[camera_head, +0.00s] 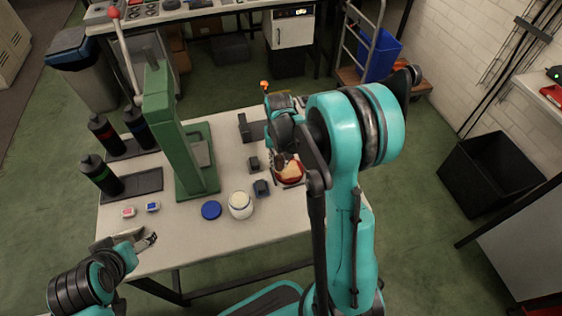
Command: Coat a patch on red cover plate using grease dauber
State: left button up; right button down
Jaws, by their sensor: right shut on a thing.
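The red cover plate (290,180) lies on the table right of centre. A tan patch shows on its top. My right gripper (281,160) is over the plate's far left edge, partly hidden by my own arm. It is shut on the grease dauber, which is mostly hidden; I cannot tell whether its tip touches the plate. An open white jar (240,205) with pale contents stands to the left of the plate, and a blue lid (211,210) lies beside it. My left gripper (148,239) is at the table's front left edge, apparently open and empty.
A green press (180,140) with a red-knobbed lever stands left of centre. Dark bottles (101,175) and trays stand at the left. Two small blocks (152,207) lie near the front. Small dark fixtures (261,188) stand close to the plate. The front middle is clear.

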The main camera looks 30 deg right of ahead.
aim_at(278, 157)
jog(key=r, duration=0.1)
jog(key=r+p, duration=0.1)
jog(key=r, duration=0.1)
jog(key=shift+a+p, duration=0.25)
jog(key=shift+p, duration=0.1)
jog(key=shift+d+r+p, duration=0.1)
jog(key=shift+r+p, duration=0.2)
notch_tip(278, 157, up, 2)
jog(key=shift+r+p, duration=0.1)
jog(key=shift+p, duration=0.7)
jog(key=shift+r+p, duration=0.7)
jog(key=shift+r, duration=0.4)
